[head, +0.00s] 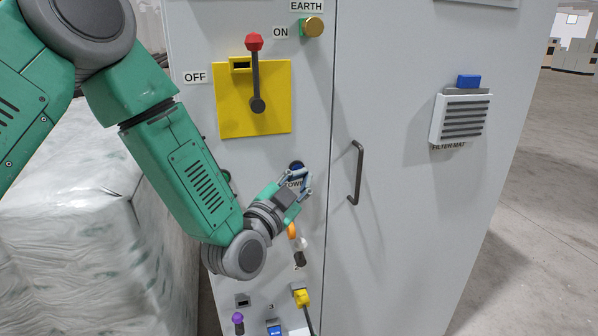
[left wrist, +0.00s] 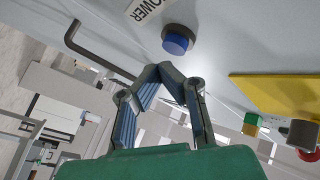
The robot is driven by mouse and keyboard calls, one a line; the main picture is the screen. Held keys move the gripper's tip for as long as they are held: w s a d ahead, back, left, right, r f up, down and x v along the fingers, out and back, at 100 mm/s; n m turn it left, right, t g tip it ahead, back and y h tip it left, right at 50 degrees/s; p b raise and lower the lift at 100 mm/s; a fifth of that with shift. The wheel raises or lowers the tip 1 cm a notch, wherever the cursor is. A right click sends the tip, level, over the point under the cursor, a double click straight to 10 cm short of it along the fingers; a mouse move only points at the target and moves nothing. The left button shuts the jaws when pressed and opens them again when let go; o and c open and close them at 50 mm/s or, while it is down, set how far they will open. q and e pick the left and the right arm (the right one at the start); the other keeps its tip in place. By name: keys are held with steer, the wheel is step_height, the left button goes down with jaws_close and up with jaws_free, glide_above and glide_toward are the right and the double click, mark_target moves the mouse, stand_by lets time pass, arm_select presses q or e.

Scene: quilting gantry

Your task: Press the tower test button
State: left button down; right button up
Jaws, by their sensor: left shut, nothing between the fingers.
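The tower test button (head: 296,165) is a dark blue round button on the grey cabinet front, with a partly hidden label reading "TOW…" just below it. In the left wrist view the left fingertips (left wrist: 164,70) point toward the button. I cannot tell whether they touch it. My right gripper is not in view.
A yellow plate (head: 228,118) with a red-knobbed lever (head: 255,75) is above. A door handle (head: 357,175) stands out to the right. An orange part (head: 291,230) and a yellow lever (head: 301,298) lie below. A wrapped stack (head: 90,220) stands left of the cabinet.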

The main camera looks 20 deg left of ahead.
arm_select(q)
steer(key=s+d, duration=0.1)
steer(key=s, duration=0.1)
steer(key=s+d, duration=0.2)
stand_by(0.5)
steer(key=shift+a, duration=0.1)
stand_by(0.5)
steer(key=s+a+f+n+g, duration=0.1)
steer(key=s+f+g, duration=0.25)
steer(key=f, duration=0.45)
steer(key=s+a+f+n+g+y, duration=0.1)
steer(key=s+a+f+n+g, duration=0.2)
steer(key=f, duration=0.5)
steer(key=s+f+g, duration=0.3)
steer(key=s+f, duration=0.2)
steer(key=f, duration=0.4)
steer(key=s+a+f+n+g+y, duration=0.1)
steer(key=s+a+f+g, duration=0.1)
steer(key=s, duration=0.5)
steer(key=s+a+f+n+g+y, duration=0.1)
steer(key=s+a+f+n+g, duration=0.1)
steer(key=s, duration=0.6)
steer(key=s+a+f+n+g, duration=0.2)
steer(key=s+a+f+g, duration=0.2)
steer(key=s+f, duration=0.3)
steer(key=shift+s+a+f+g+y, duration=0.3)
steer(key=shift+s+g+y, duration=0.1)
steer(key=shift+s+g, duration=0.2)
